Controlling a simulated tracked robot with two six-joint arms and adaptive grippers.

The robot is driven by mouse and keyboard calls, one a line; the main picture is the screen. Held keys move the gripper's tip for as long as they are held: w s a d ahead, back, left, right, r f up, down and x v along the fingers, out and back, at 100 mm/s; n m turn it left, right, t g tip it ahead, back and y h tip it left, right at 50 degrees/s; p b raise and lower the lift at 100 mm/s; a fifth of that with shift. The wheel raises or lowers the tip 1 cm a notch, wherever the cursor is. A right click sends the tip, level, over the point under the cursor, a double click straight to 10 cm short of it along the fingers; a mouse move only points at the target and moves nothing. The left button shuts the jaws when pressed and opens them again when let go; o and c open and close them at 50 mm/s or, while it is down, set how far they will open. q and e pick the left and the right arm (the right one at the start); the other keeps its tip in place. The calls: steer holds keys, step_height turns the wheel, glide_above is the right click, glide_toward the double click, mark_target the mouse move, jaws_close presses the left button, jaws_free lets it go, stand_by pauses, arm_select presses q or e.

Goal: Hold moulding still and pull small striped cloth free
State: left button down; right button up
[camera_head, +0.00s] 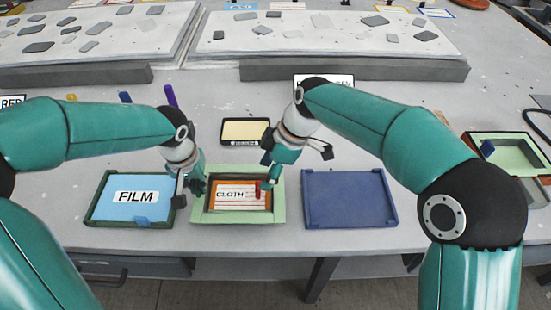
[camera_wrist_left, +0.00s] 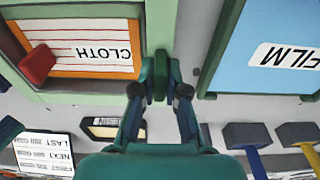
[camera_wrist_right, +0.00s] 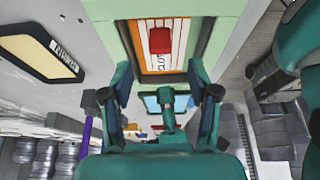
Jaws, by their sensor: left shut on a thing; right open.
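The moulding (camera_head: 278,205) is a light green open frame at the middle front of the table. The small striped cloth (camera_head: 230,205), orange-edged with white stripes and a CLOTH label, lies inside it. A red tab (camera_head: 258,192) stands up at its right part; the tab also shows in the right wrist view (camera_wrist_right: 160,40). My left gripper (camera_head: 196,187) is shut on the moulding's left wall, as the left wrist view (camera_wrist_left: 160,78) shows. My right gripper (camera_head: 268,178) is open above the right side of the moulding, its fingers (camera_wrist_right: 159,75) apart and empty near the tab.
A dark green tray with a blue FILM sheet (camera_head: 118,203) is close on the left. An empty-looking blue tray (camera_head: 350,198) is on the right. A black-rimmed cream plate (camera_head: 244,132) lies behind the moulding. Slabs with grey pieces (camera_head: 330,38) fill the back.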

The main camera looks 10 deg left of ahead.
mark_target(258, 185)
steer(key=x, duration=0.6)
steer(key=shift+a+f, duration=0.15)
steer(key=shift+f, duration=0.1)
jaws_close()
steer(key=shift+r, duration=0.15)
steer(key=shift+r, duration=2.25)
steer(key=shift+r, duration=0.15)
steer(key=shift+r, duration=2.55)
